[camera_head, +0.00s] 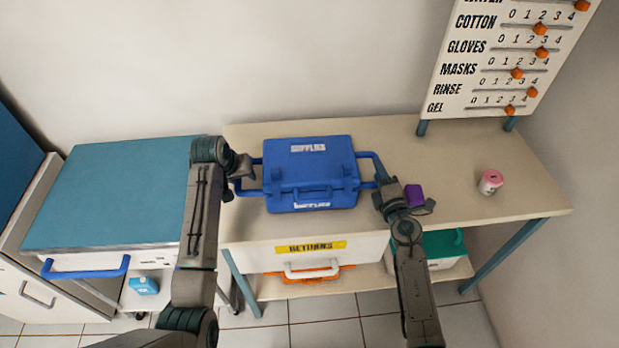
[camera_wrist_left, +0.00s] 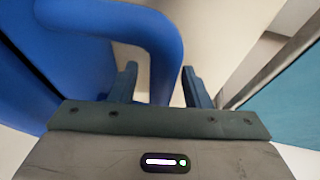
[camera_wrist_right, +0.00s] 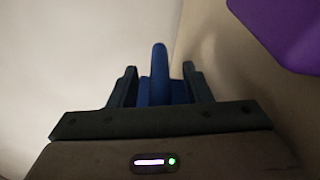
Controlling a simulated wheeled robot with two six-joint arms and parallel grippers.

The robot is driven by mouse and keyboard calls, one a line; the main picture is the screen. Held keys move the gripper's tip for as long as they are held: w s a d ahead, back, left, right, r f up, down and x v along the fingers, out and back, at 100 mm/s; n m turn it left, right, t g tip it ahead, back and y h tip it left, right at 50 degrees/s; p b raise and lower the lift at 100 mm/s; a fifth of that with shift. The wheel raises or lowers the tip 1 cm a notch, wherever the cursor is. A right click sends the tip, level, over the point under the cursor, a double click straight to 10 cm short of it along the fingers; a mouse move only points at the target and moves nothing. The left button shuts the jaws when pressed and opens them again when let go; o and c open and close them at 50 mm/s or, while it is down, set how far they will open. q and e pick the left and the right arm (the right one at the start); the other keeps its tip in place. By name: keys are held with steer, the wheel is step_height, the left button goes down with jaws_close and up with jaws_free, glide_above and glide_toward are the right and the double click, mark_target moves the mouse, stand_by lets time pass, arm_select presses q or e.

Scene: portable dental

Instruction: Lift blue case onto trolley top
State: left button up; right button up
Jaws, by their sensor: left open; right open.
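The blue case (camera_head: 310,172), labelled SUPPLIES, sits shut and flat on the beige worktop, with a loop handle at each side. The trolley top (camera_head: 120,190) is teal and bare, to the left of the worktop. My left gripper (camera_head: 238,180) is at the case's left handle; in the left wrist view the open fingers (camera_wrist_left: 163,88) stand either side of the blue handle bar (camera_wrist_left: 166,50). My right gripper (camera_head: 388,188) is at the right handle; in the right wrist view its open fingers (camera_wrist_right: 158,85) stand either side of the handle (camera_wrist_right: 160,60). Whether the fingers touch the bars cannot be told.
A purple block (camera_head: 414,194) lies close to my right gripper. A pink-lidded jar (camera_head: 490,183) stands further right, below a slider board (camera_head: 510,60). A drawer (camera_head: 310,255) is under the worktop. A narrow gap separates worktop and trolley. The trolley has a blue handle (camera_head: 85,270).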

arm_select(q)
steer(key=shift+w+f, duration=0.1)
steer(key=shift+f, duration=0.05)
arm_select(e)
steer(key=shift+w, duration=0.2)
arm_select(q)
jaws_close()
arm_select(e)
jaws_close()
stand_by(0.9)
